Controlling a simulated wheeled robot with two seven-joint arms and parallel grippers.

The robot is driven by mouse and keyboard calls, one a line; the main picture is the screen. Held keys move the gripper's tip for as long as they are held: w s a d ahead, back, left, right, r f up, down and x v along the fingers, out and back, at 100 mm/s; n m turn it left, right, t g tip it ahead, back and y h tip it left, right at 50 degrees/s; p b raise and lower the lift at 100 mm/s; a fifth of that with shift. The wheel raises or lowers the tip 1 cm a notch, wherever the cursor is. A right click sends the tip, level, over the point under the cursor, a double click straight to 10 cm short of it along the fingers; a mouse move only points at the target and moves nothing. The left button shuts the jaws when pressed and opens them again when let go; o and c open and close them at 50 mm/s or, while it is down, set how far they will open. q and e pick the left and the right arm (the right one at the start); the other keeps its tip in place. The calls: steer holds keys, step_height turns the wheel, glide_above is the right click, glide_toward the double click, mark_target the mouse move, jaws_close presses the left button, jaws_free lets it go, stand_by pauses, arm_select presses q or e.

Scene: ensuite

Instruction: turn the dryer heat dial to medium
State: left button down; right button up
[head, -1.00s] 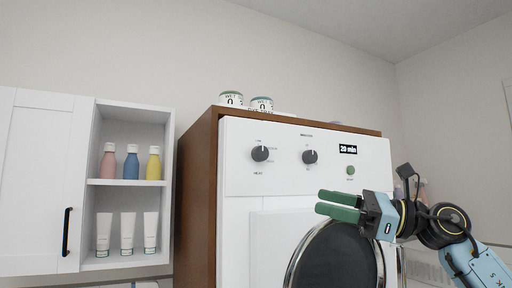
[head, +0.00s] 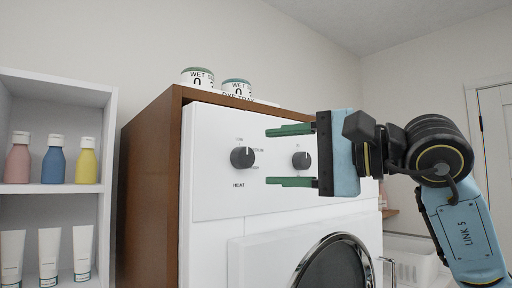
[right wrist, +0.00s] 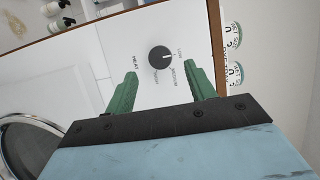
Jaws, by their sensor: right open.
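The dryer (head: 212,205) is white in a brown wooden surround. Its dark round heat dial (head: 242,157) sits at the left of the panel, with small labels around it and HEAT printed below. A second dark dial (head: 301,160) shows between my right gripper's fingers. My right gripper (head: 274,156) is open and empty, to the right of the heat dial and apart from it. In the right wrist view the heat dial (right wrist: 159,57) lies ahead, roughly between the open green fingers; its light pointer mark points toward the label that reads LOW. My left gripper is not in view.
Two lidded tubs (head: 197,78) stand on top of the dryer surround. At left, a white shelf (head: 56,189) holds several coloured bottles and white tubes. The round dryer door (head: 335,264) is below the panel. The panel front near the heat dial is clear.

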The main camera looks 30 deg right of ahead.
mark_target(249, 157)
steer(key=x, duration=0.3)
steer(key=shift+w+a+p, duration=0.15)
steer(key=shift+w+p, duration=0.2)
steer(key=shift+w+a, duration=0.15)
steer(key=shift+w, duration=0.25)
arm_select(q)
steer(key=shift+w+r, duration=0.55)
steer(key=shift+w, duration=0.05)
arm_select(e)
steer(key=c, duration=1)
